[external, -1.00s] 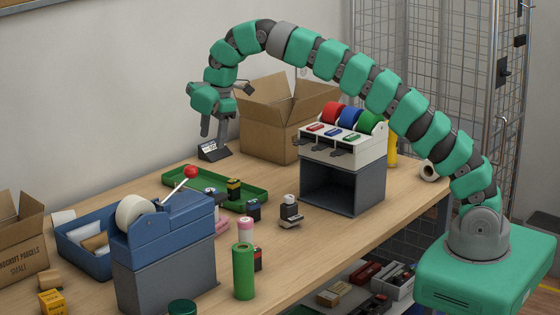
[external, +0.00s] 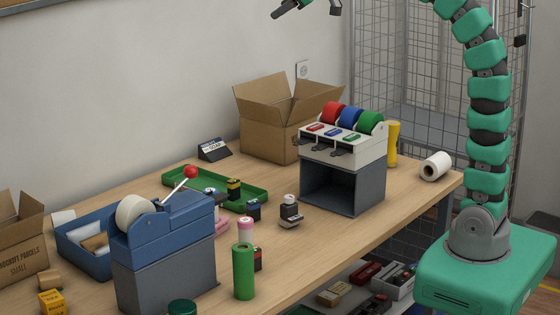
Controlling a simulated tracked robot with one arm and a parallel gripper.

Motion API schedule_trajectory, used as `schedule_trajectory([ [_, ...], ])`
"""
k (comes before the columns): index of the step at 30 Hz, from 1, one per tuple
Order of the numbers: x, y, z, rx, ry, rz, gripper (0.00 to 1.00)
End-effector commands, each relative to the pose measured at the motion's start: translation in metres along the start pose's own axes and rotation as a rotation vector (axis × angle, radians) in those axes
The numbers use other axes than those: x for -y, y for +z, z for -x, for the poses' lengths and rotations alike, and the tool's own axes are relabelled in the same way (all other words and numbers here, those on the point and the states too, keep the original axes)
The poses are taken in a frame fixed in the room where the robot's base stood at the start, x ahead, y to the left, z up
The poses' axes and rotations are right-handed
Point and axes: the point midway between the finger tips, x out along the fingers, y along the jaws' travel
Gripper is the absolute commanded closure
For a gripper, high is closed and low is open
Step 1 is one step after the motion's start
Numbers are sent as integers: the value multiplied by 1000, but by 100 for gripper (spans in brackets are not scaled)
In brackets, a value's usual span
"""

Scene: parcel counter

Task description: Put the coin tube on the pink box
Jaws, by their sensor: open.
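My gripper (external: 306,10) is at the top edge of the external view, high above the open carton, with its fingers spread and nothing between them. The rest of its wrist is cut off by the frame. A tall green cylinder (external: 244,273) stands upright at the front of the table; it may be the coin tube, but I cannot tell for sure. A small pink object (external: 222,226) lies beside the blue tape dispenser, partly hidden; I cannot tell whether it is the pink box. My gripper is far from both.
A blue tape dispenser (external: 165,245), a green tray (external: 255,194), a white-pink bottle (external: 246,230) and a black stamp (external: 290,212) crowd the left and middle. A label-roll stand (external: 343,170), an open carton (external: 265,130), a yellow cylinder (external: 393,144) and a white roll (external: 436,166) stand farther right.

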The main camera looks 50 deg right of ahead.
Motion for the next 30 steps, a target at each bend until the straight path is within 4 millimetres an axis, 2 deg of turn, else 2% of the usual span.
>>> schedule_trajectory([
  [1,-8,-1,21,-38,25,-38,43],
  [9,-37,0,112,-230,125,-250,43],
  [15,-46,5,158,-334,165,-352,43],
  [19,-48,7,170,-362,174,-380,43],
  [30,-48,9,170,-366,175,-386,43],
])
